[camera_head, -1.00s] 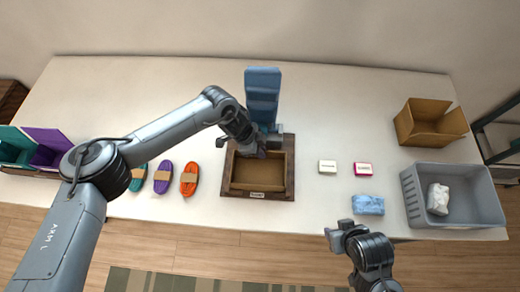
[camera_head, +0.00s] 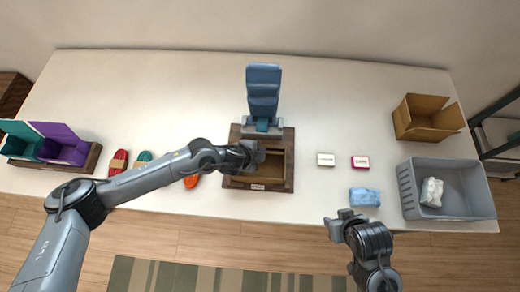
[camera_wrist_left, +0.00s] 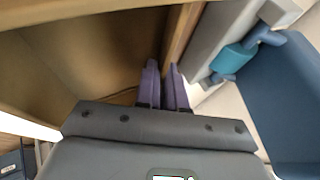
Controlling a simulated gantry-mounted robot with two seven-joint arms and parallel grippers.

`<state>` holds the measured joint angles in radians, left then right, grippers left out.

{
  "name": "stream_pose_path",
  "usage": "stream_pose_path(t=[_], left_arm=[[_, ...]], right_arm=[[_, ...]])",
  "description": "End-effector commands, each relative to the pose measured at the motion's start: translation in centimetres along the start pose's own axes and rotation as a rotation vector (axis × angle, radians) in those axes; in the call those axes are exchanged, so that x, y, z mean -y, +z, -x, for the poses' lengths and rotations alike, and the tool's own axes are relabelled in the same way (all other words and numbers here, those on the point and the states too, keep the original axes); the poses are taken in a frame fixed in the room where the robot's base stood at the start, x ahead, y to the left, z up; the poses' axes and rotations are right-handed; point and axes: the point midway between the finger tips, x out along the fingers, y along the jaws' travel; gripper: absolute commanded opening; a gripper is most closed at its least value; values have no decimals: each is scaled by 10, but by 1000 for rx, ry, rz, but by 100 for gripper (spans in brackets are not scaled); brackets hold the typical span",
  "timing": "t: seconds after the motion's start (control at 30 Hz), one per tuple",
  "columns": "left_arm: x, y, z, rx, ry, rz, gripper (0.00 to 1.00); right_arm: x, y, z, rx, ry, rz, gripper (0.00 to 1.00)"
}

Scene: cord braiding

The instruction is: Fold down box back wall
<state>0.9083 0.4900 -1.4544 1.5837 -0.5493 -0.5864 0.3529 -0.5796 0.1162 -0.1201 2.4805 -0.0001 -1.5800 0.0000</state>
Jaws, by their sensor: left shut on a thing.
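The open brown box (camera_head: 268,180) sits in a dark wooden frame (camera_head: 230,183) at the middle of the table. My left gripper (camera_head: 256,155) is over the box's back part and hides some of its back wall. In the left wrist view, the purple fingers (camera_wrist_left: 164,88) of my left gripper are close together at the end of the back wall's edge (camera_wrist_left: 184,38), shut on that wall. The contact itself is partly hidden. My right gripper (camera_head: 337,221) hangs near the front table edge, apart from the box; its jaw gap is unclear.
A blue stand (camera_head: 263,88) rises just behind the box. Two small boxes (camera_head: 326,159) (camera_head: 360,162), a blue packet (camera_head: 364,197), a grey bin (camera_head: 448,205) and an open carton (camera_head: 428,118) are to the right. Cord bundles (camera_head: 118,163) lie left, partly under my left arm.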

Motion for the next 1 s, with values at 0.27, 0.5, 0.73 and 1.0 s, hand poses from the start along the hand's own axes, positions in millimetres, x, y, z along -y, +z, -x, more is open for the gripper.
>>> stream_pose_path(t=[0.27,0.5,0.73,1.0], left_arm=[[-5,1,-1,1,-65,-27,0],[-4,0,-1,1,-72,-30,0],[-4,0,-1,1,-71,-30,18],[-4,0,-1,0,-71,-30,31]], right_arm=[[1,3,-11,1,-1,-1,43],[0,4,-11,1,0,0,43],[-1,4,-11,2,5,6,43],[-2,4,-11,2,6,8,43]])
